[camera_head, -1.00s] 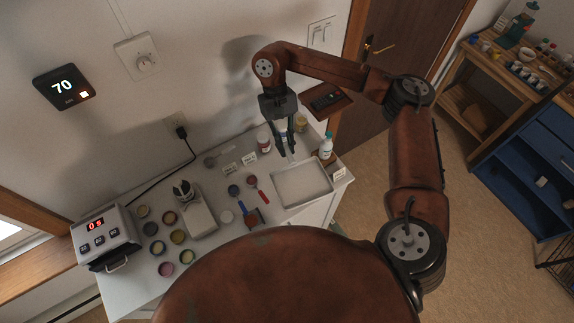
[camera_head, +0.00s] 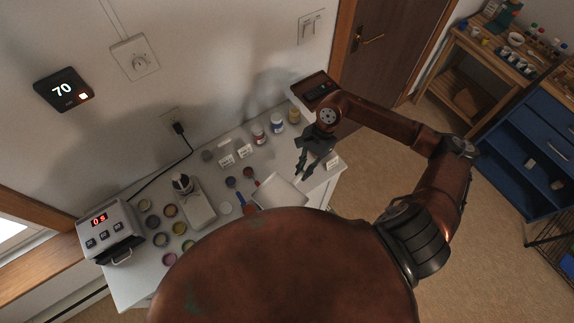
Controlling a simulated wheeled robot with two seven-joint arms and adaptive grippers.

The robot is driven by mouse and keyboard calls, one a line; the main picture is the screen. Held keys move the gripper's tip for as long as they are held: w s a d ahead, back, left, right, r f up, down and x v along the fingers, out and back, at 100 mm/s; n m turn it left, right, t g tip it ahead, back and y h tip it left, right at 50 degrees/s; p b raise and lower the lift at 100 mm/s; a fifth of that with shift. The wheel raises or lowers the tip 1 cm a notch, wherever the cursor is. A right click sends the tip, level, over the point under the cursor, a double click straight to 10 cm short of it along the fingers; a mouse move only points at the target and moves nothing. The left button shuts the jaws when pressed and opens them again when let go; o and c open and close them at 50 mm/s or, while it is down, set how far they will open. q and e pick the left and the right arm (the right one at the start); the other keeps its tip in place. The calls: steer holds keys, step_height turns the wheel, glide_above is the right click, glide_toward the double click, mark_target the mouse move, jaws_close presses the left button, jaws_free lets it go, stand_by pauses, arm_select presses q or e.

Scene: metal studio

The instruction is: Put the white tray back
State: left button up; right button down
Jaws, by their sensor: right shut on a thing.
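The white tray (camera_head: 280,188) is at the front of the white counter, its near part hidden behind my own body. My right gripper (camera_head: 303,175) points down at the tray's right back edge. It is shut on that edge; the exact contact is small and dark. Whether the tray is lifted or rests on the counter cannot be told. My left gripper is not in view.
Several jars (camera_head: 278,123) and small label cards stand behind. Scoops (camera_head: 232,183), a grey device (camera_head: 194,200) and several round colour pots (camera_head: 161,240) lie left of the tray. A timer box (camera_head: 107,235) stands at far left. Counter right of the gripper is narrow.

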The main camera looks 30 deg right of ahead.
steer(key=s+d+r+m+t+p, duration=0.35)
steer(key=s+d+m, duration=0.45)
steer(key=s+m, duration=0.3)
steer(key=p, duration=0.2)
glide_above(315, 171)
steer(key=s, duration=0.1)
steer(key=shift+m+t, duration=0.3)
steer(key=shift+t, duration=0.15)
step_height(315, 171, down, 10)
steer(key=shift+r, duration=0.2)
steer(key=shift+w+f+h, duration=0.3)
steer(key=shift+f, duration=0.15)
step_height(315, 171, down, 2)
steer(key=shift+w+f+p, duration=0.1)
steer(key=shift+p, duration=0.6)
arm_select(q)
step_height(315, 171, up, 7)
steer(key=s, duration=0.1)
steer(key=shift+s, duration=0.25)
arm_select(e)
steer(key=shift+f, duration=0.6)
steer(key=c, duration=2)
jaws_free()
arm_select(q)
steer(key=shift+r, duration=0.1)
arm_select(e)
steer(key=shift+o, duration=0.2)
